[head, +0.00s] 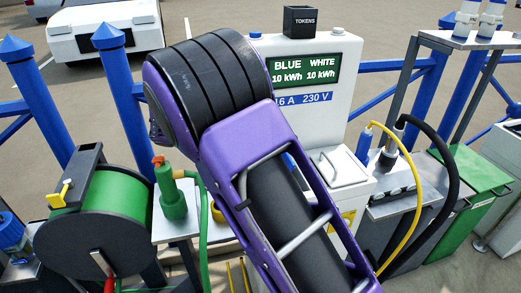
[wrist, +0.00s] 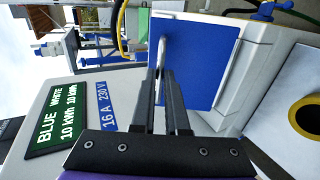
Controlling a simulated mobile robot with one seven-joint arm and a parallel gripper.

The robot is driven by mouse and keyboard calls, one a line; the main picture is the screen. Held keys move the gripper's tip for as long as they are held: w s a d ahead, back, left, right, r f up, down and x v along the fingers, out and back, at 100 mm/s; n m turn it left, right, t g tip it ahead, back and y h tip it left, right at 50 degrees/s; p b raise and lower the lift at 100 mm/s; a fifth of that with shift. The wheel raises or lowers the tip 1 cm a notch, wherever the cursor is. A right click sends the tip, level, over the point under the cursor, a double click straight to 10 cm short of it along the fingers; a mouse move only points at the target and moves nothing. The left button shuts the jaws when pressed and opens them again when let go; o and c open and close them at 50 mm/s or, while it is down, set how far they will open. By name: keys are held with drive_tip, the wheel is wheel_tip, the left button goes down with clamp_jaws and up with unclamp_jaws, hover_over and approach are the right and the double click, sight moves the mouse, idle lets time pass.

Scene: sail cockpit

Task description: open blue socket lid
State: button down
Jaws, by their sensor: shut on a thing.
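The blue socket lid (wrist: 205,62) is a flat blue panel on the white power pedestal, large in the wrist view. A pale bar handle stands on its face near the fingertips. My gripper (wrist: 165,72) is shut on this handle; the fingers hide part of it. I cannot tell whether the lid is lifted at all. In the head view my purple arm hides the gripper and nearly all of the blue lid. A white lid with a metal handle (head: 329,164) is to the right of my arm.
The pedestal's display (head: 304,66) reads blue and white 10 kWh, with a tokens box (head: 300,21) above. A green hose reel (head: 110,215) stands left. Yellow and black cables (head: 410,215) and a green bin (head: 470,190) stand right. Blue railings run behind.

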drive_tip(key=shift+s+a+f, duration=0.1)
drive_tip(key=shift+a+f, duration=0.05)
drive_tip(key=shift+f, duration=0.2)
drive_tip(key=c, duration=1)
unclamp_jaws()
drive_tip(key=shift+o, duration=0.4)
drive_tip(key=shift+r, duration=0.1)
drive_tip(key=p+v, duration=0.2)
drive_tip(key=v, duration=1.5)
drive_tip(key=shift+r, duration=0.2)
drive_tip(key=shift+a, duration=0.1)
